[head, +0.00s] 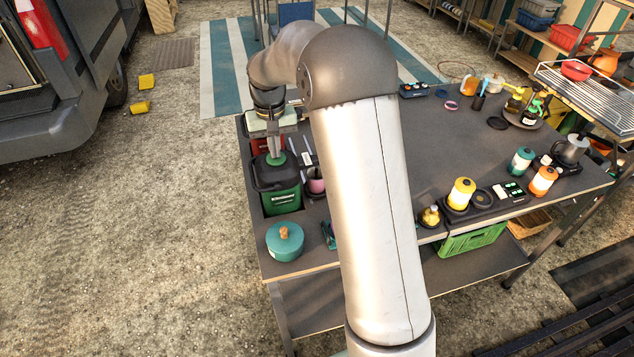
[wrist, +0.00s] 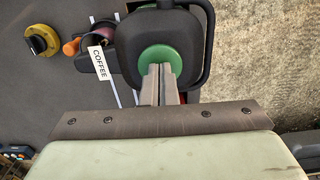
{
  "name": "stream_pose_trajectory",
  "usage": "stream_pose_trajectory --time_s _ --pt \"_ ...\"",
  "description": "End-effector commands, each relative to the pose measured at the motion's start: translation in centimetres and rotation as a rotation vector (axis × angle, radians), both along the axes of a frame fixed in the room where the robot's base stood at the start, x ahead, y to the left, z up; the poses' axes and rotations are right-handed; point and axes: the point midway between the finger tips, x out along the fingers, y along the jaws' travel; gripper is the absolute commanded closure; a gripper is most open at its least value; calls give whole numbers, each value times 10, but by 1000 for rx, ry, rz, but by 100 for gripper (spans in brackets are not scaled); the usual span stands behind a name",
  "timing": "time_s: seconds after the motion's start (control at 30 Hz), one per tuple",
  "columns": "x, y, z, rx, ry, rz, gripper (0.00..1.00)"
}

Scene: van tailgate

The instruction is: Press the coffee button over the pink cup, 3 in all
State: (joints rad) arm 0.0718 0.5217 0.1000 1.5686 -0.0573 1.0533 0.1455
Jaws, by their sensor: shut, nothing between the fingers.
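A green container with a black top (head: 278,184) stands at the table's left edge. A round green button (head: 277,158) is on its top; it shows in the wrist view (wrist: 160,54). The pink cup (head: 316,183) is beside the container, on its right in the head view. A white label reading COFFEE (wrist: 101,63) lies left of the black top in the wrist view. My gripper (head: 276,153) is shut and empty, pointing down. Its fingertips (wrist: 160,68) overlap the button in both views; I cannot tell if they touch or press it.
A red unit (head: 257,145) is just behind the green container. A teal lidded pot (head: 285,241) stands at the table's near left corner.

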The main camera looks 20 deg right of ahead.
Motion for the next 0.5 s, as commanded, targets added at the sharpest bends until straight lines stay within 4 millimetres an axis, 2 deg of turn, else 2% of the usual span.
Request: stream_pose_trajectory --time_s 0.27,0.5 --pt "0 0 -13 0 3 0 100" --pt "-1 0 -10 0 3 0 100"
